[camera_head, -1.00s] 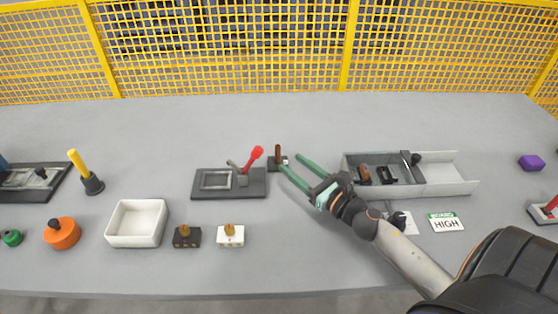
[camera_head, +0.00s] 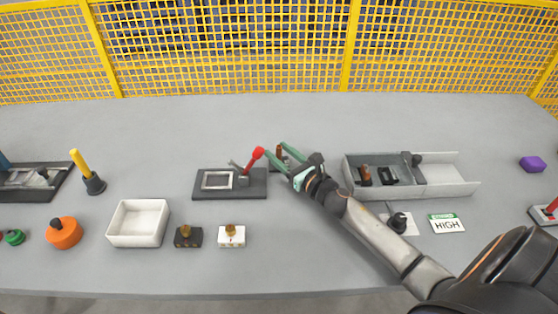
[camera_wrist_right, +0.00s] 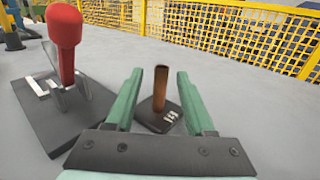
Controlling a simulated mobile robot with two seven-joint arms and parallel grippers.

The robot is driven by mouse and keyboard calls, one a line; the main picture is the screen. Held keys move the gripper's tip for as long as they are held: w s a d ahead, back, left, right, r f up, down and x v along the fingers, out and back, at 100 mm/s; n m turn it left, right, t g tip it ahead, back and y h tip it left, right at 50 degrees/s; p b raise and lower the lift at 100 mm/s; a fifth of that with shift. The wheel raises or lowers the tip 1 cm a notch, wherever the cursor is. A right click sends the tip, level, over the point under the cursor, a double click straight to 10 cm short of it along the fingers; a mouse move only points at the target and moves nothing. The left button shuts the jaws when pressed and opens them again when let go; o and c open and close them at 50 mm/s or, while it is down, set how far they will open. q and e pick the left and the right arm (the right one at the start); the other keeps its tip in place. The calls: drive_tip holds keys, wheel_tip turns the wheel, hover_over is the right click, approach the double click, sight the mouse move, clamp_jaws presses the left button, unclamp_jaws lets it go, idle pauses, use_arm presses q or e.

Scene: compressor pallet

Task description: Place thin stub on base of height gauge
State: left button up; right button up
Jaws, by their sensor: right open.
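A thin brown stub (camera_head: 279,151) stands upright on a small dark block (camera_wrist_right: 158,116) with white marks, left of the grey tray. My right gripper (camera_head: 274,149) is open, its green fingers on either side of the stub. In the right wrist view the stub (camera_wrist_right: 160,88) shows between the two fingers (camera_wrist_right: 157,78), with a gap on each side. In the head view the fingers partly hide the stub and block. I cannot tell for sure which thing is the height gauge. My left gripper is not in view.
A red-handled clamp (camera_head: 257,154) on a dark plate (camera_head: 207,193) stands close left of my right gripper. A divided grey tray (camera_head: 450,188) lies right, holding a brown cylinder (camera_head: 366,174). A white bin (camera_head: 138,237) stands left. The table behind is clear up to the yellow fence.

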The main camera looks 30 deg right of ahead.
drive_tip(key=shift+w+a, duration=0.15)
drive_tip(key=shift+w, duration=1.65)
clamp_jaws()
